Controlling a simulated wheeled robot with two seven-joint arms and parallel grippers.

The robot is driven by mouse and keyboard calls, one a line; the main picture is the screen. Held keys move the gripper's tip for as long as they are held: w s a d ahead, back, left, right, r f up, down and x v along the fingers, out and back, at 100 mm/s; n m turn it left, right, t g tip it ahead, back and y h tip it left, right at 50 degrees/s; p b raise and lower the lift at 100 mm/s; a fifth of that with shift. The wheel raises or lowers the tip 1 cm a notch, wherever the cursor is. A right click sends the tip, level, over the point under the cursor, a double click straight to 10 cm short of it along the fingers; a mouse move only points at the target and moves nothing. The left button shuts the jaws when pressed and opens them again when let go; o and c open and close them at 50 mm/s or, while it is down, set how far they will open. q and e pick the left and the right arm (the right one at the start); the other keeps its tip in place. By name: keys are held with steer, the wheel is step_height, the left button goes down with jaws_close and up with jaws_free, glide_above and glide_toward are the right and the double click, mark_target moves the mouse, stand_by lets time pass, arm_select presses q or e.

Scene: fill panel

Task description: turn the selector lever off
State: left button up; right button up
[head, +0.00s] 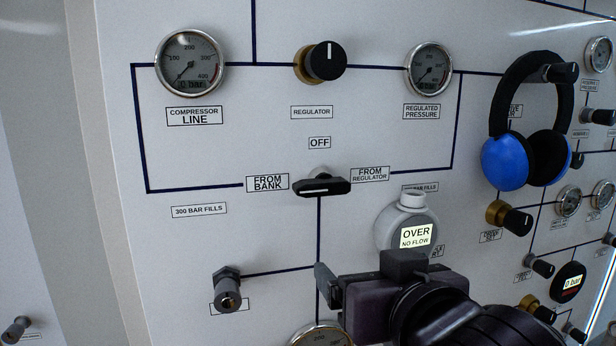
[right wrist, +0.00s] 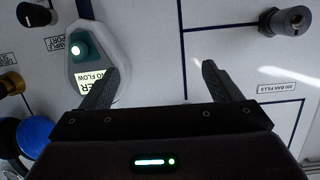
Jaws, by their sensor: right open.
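The selector lever (head: 322,186) is a black handle on the white panel, lying nearly level between the FROM BANK label (head: 267,183) on its left and the FROM REGULATOR label (head: 370,174) on its right. Its white mark is on the left half, towards FROM BANK. The OFF label (head: 319,142) is above it. My right gripper (head: 362,274) is open and empty, below the lever and apart from it. In the right wrist view its two fingers (right wrist: 160,82) are spread with bare panel between them; the lever does not show there. My left gripper is not in view.
A grey flow device reading OVER NO FLOW (head: 415,237) is close to my right gripper; it also shows beside a finger in the wrist view (right wrist: 84,60). A fitting (head: 228,290) sticks out lower left. Blue headphones (head: 507,160) hang at right. A regulator knob (head: 323,61) is above.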

mark_target(325, 191)
steer(key=s+a+r+n+t+y, duration=0.1)
steer(key=s+a+r+t, duration=0.15)
steer(key=s+r, duration=0.45)
steer(key=p+x, duration=0.1)
steer(key=x, duration=0.2)
steer(key=r+p+x, duration=0.1)
steer(key=x, duration=0.2)
steer(key=r+p+x, duration=0.1)
steer(key=p+x, duration=0.1)
steer(key=x, duration=0.1)
steer(key=shift+w+d, duration=0.2)
steer(key=shift+w, duration=0.1)
steer(key=shift+w+a, duration=0.2)
steer(key=shift+w, duration=0.15)
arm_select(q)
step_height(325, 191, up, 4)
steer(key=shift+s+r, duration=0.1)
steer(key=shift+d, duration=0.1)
